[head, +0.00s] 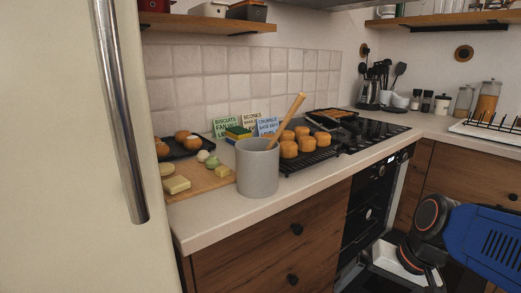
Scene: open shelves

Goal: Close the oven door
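The oven (366,212) is built into the counter under the cooktop, with a black front and knobs. Its door (378,280) appears to be folded down and open at the bottom of the view, partly hidden by my arm and cut off by the frame edge. A pale, tray-like thing (385,258) shows at the opening; I cannot tell what it is. My blue and black arm comes in from the lower right, in front of the right-hand cabinets and beside the oven. My gripper's fingers do not show.
A wooden drawer cabinet (262,258) with dark knobs stands left of the oven. A tall cream fridge (75,150) fills the left side. The counter holds a grey utensil pot (257,172), muffins on a rack (314,157) and a cutting board (203,183).

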